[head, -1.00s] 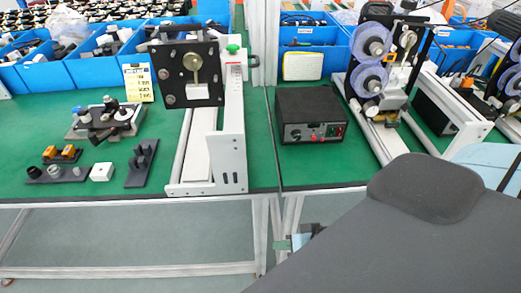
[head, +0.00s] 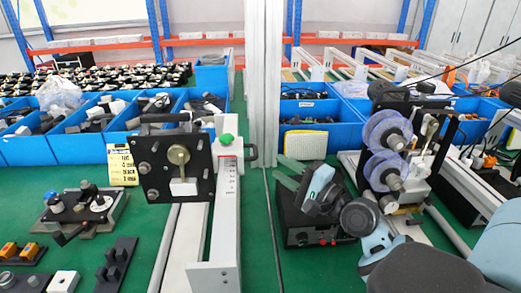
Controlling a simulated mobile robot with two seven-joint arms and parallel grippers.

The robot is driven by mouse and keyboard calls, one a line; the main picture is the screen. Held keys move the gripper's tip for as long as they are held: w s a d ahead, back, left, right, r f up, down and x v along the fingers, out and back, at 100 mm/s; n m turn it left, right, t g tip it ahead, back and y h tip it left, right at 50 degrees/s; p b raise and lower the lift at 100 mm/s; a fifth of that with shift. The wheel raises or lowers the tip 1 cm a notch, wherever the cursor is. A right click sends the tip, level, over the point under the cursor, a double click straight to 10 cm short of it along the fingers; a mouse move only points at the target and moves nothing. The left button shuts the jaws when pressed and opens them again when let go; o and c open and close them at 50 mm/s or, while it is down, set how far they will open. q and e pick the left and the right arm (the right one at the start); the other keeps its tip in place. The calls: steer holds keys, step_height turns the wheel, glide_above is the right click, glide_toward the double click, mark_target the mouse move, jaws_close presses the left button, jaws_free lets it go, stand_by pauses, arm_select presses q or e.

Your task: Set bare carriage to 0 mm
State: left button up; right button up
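The bare carriage (head: 150,175) is a black square plate with a brass-coloured round knob and a pale block on its face. It stands upright on the left rail (head: 185,262). The scale figures are too small to read. My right gripper (head: 282,173) is over the black box, right of the carriage and apart from it. Its two dark fingers point left with a gap between them, and I see nothing held. My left gripper is out of view.
A black control box (head: 300,237) stands partly behind my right arm. Another carriage with purple spools (head: 388,130) stands to its right. Blue bins (head: 75,147) line the back.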

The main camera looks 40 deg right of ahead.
steer(key=p+x, duration=0.1)
steer(key=x, duration=0.6)
steer(key=shift+w+a, duration=0.25)
jaws_close()
stand_by(0.3)
